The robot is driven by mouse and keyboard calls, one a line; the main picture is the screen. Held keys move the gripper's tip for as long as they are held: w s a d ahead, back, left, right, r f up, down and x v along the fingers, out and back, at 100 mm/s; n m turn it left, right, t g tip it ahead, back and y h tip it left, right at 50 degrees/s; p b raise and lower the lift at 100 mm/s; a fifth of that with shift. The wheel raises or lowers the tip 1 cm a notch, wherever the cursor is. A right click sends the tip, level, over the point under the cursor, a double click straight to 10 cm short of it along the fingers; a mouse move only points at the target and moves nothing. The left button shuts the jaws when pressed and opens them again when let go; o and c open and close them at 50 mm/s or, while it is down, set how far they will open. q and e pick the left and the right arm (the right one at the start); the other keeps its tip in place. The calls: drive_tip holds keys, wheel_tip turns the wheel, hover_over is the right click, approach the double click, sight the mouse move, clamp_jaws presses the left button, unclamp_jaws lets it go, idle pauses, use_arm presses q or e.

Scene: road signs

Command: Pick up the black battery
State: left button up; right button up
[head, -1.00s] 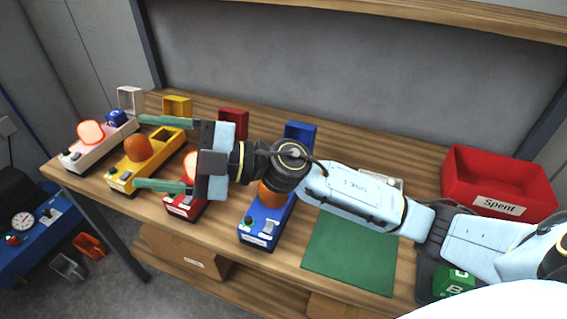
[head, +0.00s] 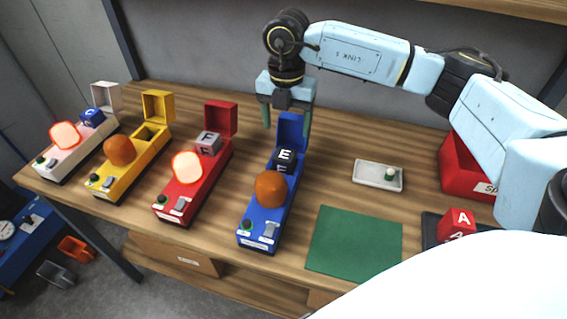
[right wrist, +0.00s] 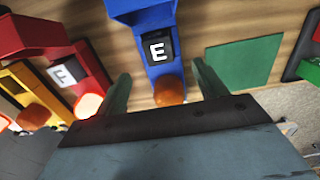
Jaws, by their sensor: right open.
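The black battery (head: 284,160), marked E, sits in the socket of the blue lamp unit (head: 255,232), between its open blue lid (head: 291,131) and its unlit orange dome (head: 270,189). My right gripper (head: 288,124) is open and empty, pointing down behind and above the battery near the lid. In the right wrist view the battery (right wrist: 158,48) lies beyond the gap between the open fingers (right wrist: 161,80), not touched by them. My left gripper is not in view.
Red (head: 173,200), yellow (head: 105,180) and white (head: 45,163) lamp units stand to the left with lids open. A pale dish (head: 365,179), green mat (head: 350,245), red bin (head: 452,165) and red battery (head: 457,222) are to the right.

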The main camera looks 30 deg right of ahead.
sight(285, 154)
drive_tip(key=f, duration=1)
drive_tip(key=shift+a+f, duration=0.2)
drive_tip(key=shift+f, duration=0.05)
drive_tip(key=c, duration=1.3)
drive_tip(key=shift+w+r, duration=0.1)
drive_tip(key=shift+c, duration=0.4)
wheel_tip(285, 154, up, 10)
